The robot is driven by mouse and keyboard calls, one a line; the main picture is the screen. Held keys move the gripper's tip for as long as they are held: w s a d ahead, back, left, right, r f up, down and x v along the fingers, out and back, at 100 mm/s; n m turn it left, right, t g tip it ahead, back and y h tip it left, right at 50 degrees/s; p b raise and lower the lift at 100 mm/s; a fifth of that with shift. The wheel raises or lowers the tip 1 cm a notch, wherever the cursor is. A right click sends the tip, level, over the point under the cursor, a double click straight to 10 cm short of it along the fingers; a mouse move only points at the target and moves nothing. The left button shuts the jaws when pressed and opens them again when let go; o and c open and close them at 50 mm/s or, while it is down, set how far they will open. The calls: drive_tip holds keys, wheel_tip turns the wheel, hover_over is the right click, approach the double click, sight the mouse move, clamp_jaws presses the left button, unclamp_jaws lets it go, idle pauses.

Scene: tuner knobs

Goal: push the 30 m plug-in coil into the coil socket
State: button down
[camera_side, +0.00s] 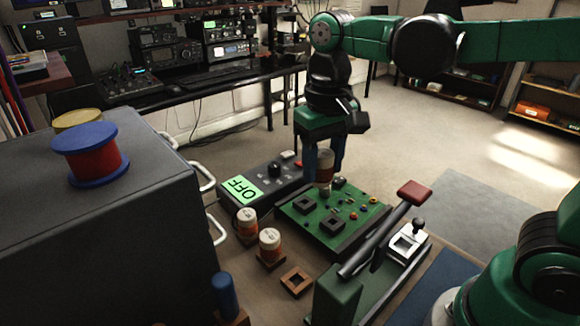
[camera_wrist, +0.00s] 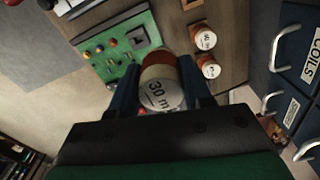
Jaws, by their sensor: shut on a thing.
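My gripper (camera_side: 325,160) is shut on the 30 m plug-in coil (camera_side: 323,170), a reddish-brown and cream cylinder. In the wrist view the coil (camera_wrist: 160,85) sits between both fingers, with its "30 m" label facing the camera. The coil is upright above the far part of the green circuit board (camera_side: 352,222); I cannot tell how large the gap below it is. Two dark square sockets stand on the board, one at left (camera_side: 305,205) and one nearer the front (camera_side: 332,223). I cannot tell which is the coil socket. The coil's lower end is not clearly visible.
Two similar coils (camera_side: 247,222) (camera_side: 270,243) stand left of the board, near an empty wooden square holder (camera_side: 297,281). A box reading "OFF" (camera_side: 241,189) is behind them. A red-handled lever (camera_side: 385,230) rises at the board's right. A grey cabinet (camera_side: 110,250) stands at left.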

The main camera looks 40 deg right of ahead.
drive_tip(key=shift+d+f, duration=0.7)
drive_tip(key=shift+f, duration=0.85)
drive_tip(key=shift+d+f, duration=0.7)
drive_tip(key=shift+f, duration=0.9)
drive_tip(key=shift+d+f, duration=0.7)
drive_tip(key=shift+f, duration=0.85)
drive_tip(key=shift+f, duration=0.8)
drive_tip(key=shift+c, duration=1.5)
unclamp_jaws()
drive_tip(key=shift+r, duration=0.1)
wheel_tip(320, 180, up, 8)
drive_tip(key=s+n+t, duration=0.1)
drive_tip(key=n+t, duration=0.1)
drive_tip(key=t, duration=0.5)
drive_tip(key=shift+a, duration=0.25)
